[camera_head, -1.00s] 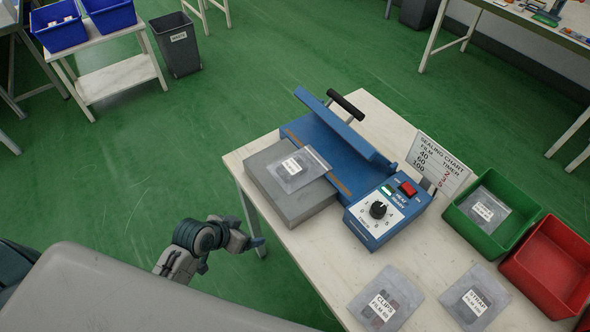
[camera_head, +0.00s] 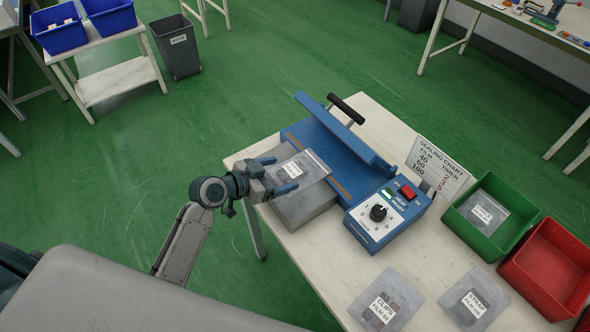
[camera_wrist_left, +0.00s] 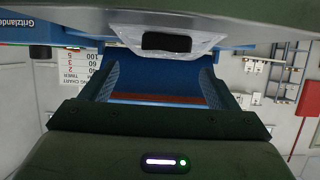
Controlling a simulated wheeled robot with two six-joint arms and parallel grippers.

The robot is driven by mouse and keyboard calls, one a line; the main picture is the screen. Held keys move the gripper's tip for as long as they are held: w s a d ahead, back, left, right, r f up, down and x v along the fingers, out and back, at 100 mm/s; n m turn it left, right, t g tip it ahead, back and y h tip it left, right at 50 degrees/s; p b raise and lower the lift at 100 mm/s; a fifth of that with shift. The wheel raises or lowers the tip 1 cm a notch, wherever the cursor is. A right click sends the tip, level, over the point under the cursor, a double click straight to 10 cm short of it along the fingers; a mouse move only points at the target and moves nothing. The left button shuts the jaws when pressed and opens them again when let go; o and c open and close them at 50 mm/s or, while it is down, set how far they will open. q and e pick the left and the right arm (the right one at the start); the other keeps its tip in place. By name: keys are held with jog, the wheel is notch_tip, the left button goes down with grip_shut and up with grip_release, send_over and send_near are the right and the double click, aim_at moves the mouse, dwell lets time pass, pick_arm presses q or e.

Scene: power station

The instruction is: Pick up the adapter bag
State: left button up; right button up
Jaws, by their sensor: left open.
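A clear bag (camera_head: 314,163) with a white label lies on the grey block in front of the blue heat sealer (camera_head: 345,146); its label is too small to read. In the left wrist view a clear bag with a dark item (camera_wrist_left: 166,42) shows at the top, beyond the fingers. My left gripper (camera_head: 280,174) is open at the left edge of the bag, its two fingers spread over that edge. I cannot tell whether they touch the bag. My right gripper is not in view.
A clips bag (camera_head: 386,300) and a strap bag (camera_head: 474,300) lie at the table's front. A green bin (camera_head: 469,236) holds another bag. A red bin (camera_head: 555,246) and a sealing chart (camera_head: 438,166) stand nearby. Open floor lies left of the table.

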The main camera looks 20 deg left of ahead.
aim_at(293, 170)
pick_arm(q)
jog(key=p+x, duration=0.2)
jog(key=x, duration=0.3)
jog(key=shift+w+a+f, duration=0.1)
jog(key=shift+a+f, duration=0.05)
jog(key=shift+a, duration=0.1)
jog(key=shift+w+d+f, duration=0.2)
jog(key=shift+f, duration=0.05)
jog(key=shift+c, duration=0.2)
jog(key=c, duration=1.1)
jog(key=shift+c, duration=0.2)
jog(key=shift+r, duration=0.1)
